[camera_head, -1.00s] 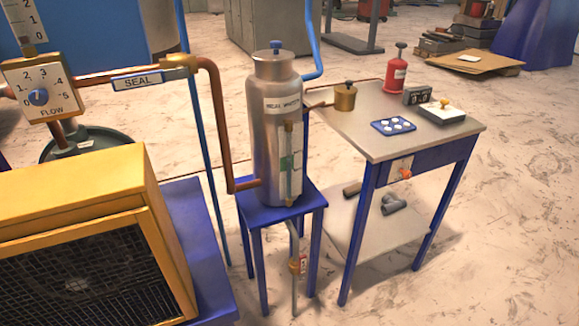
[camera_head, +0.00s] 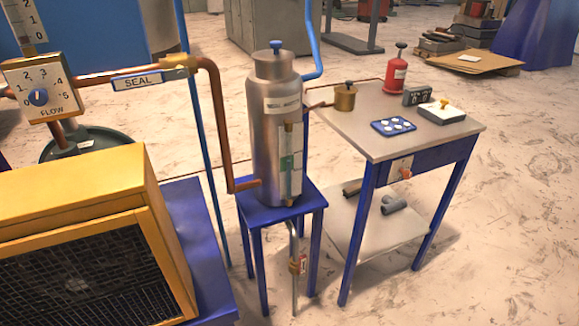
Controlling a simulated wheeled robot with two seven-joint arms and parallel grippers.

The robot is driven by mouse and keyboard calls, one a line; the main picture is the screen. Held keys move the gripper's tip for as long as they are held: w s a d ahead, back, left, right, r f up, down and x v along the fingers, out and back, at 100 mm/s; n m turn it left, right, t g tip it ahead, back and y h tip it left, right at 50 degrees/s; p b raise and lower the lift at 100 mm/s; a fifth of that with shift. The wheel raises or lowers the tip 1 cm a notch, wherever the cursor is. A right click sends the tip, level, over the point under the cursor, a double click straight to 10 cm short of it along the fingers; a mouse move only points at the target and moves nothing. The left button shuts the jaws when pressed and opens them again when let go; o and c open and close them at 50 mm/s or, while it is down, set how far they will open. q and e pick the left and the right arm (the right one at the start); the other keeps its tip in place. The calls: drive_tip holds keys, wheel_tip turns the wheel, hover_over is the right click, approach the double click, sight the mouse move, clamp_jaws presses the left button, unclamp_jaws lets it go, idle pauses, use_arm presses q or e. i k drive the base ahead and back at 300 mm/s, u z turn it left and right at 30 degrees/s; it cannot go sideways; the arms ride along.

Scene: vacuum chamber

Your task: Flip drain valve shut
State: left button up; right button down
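A steel tank (camera_head: 262,135) with a blue cap and a sight glass stands on a small blue stand (camera_head: 268,208). A thin drain pipe (camera_head: 294,235) runs down from under the tank in front of the stand. A small brass valve (camera_head: 297,266) with a reddish tag or handle sits low on that pipe. The valve is too small to tell whether it is open or shut. Neither of my grippers is in view.
A table (camera_head: 365,145) at right holds a red bottle (camera_head: 395,72), a brass pot (camera_head: 345,97), a blue tray (camera_head: 393,126) and a white-topped box (camera_head: 441,112). An orange knob (camera_head: 405,173) is on its front. A yellow-framed unit (camera_head: 95,240) fills the lower left. The floor at right is clear.

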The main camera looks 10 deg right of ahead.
sight(302, 259)
drive_tip(key=z, duration=0.25)
drive_tip(key=k, duration=0.7)
drive_tip(key=z, duration=0.65)
drive_tip(key=k, duration=0.6)
drive_tip(key=u, duration=0.6)
drive_tip(key=i, duration=0.6)
drive_tip(key=u, duration=0.75)
drive_tip(key=i, duration=0.85)
drive_tip(key=z, duration=0.2)
